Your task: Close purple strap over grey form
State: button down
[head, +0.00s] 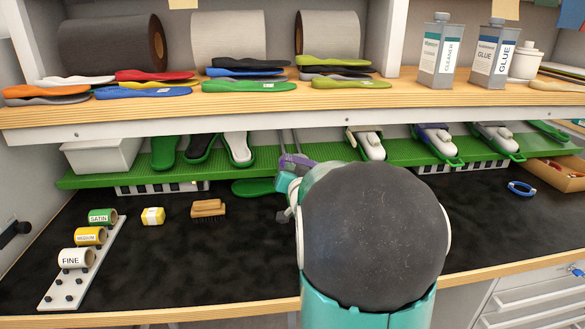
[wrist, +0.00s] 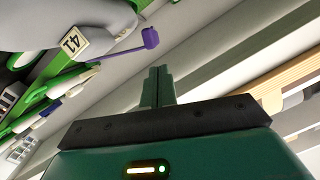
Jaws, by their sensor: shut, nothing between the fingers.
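In the wrist view, a grey form (wrist: 100,14) with a "41" tag (wrist: 74,42) fills the upper left. The purple strap (wrist: 122,52) is a thin bar that sticks out from beside the form and ends in a small block. The strap stands out to the side, not across the form. My gripper (wrist: 157,72) is shut and empty, with its fingertips just below the strap's end block and apart from it in the picture. In the head view, my gripper (head: 287,186) is beside a purple piece (head: 297,161) under the shelf; my arm hides most of what is behind.
A green rack (head: 400,152) holds several forms and insoles under the wooden shelf (head: 420,98). The shelf edge is close above my gripper. A brush (head: 208,208), a yellow block (head: 153,216) and labelled rollers (head: 90,236) stand on the dark bench at left.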

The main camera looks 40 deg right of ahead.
jog(key=shift+w+a+f, duration=0.15)
jog(key=shift+w+f, duration=0.05)
jog(key=shift+f, duration=0.45)
jog(key=shift+w+f, duration=0.1)
jog(key=f, duration=0.1)
jog(key=w+a+f+n, duration=0.1)
jog(key=f, duration=0.1)
jog(key=w+f+n+h, duration=0.1)
jog(key=f, duration=0.1)
jog(key=shift+w+a+f+g, duration=0.1)
jog(key=shift+w+a+g, duration=0.05)
jog(key=shift+a+g, duration=0.25)
